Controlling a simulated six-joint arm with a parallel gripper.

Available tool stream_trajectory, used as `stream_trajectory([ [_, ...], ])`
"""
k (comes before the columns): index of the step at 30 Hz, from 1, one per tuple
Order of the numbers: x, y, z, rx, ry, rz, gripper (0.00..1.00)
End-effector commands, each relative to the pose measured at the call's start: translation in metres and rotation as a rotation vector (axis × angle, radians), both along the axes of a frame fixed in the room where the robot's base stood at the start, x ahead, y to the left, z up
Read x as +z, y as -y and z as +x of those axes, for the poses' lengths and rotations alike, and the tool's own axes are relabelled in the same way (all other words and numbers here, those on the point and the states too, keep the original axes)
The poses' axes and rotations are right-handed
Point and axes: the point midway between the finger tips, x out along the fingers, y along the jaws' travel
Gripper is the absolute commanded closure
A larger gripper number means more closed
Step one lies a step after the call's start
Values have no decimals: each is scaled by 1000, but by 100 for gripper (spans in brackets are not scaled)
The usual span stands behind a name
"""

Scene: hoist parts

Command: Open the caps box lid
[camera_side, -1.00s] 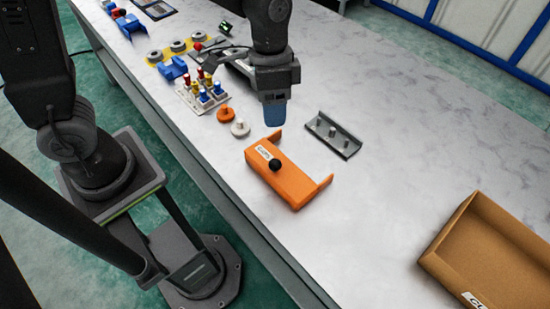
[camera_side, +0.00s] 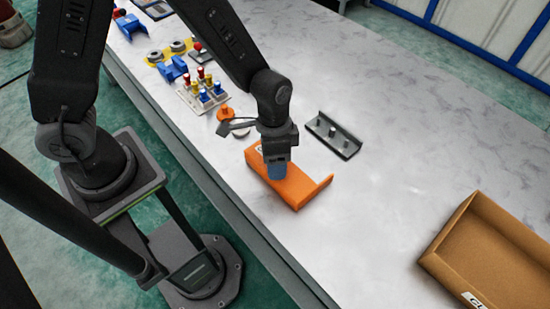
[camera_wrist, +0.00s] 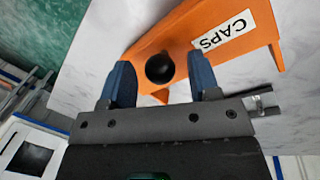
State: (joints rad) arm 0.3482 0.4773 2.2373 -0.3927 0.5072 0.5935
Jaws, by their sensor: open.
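The orange caps box (camera_side: 300,188) sits on the marble table, its lid on. In the wrist view the orange lid (camera_wrist: 185,28) carries a white CAPS label (camera_wrist: 220,32) and a round black knob (camera_wrist: 160,68). My gripper (camera_side: 276,176) is down over the box, and its blue fingers hide the knob in the side view. In the wrist view my gripper (camera_wrist: 161,84) is open, with one blue finger on each side of the knob and gaps between. I cannot tell its exact height above the lid.
A grey bracket with pegs (camera_side: 333,136) lies just behind the box. A rack of red, yellow and blue parts (camera_side: 203,92) and an orange disc (camera_side: 225,114) are farther left. A cardboard box (camera_side: 490,250) stands at the right. The table between is clear.

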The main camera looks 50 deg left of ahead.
Motion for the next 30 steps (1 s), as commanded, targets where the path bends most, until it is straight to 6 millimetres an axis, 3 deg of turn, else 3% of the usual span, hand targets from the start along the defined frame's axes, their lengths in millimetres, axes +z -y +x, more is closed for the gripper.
stream_trajectory([
  [8, -1, 0, 0, 0, 1, -1, 44],
  [26, -1, 0, 0, 1, 1, 0, 100],
  [30, -1, 0, 0, 1, 1, 0, 100],
])
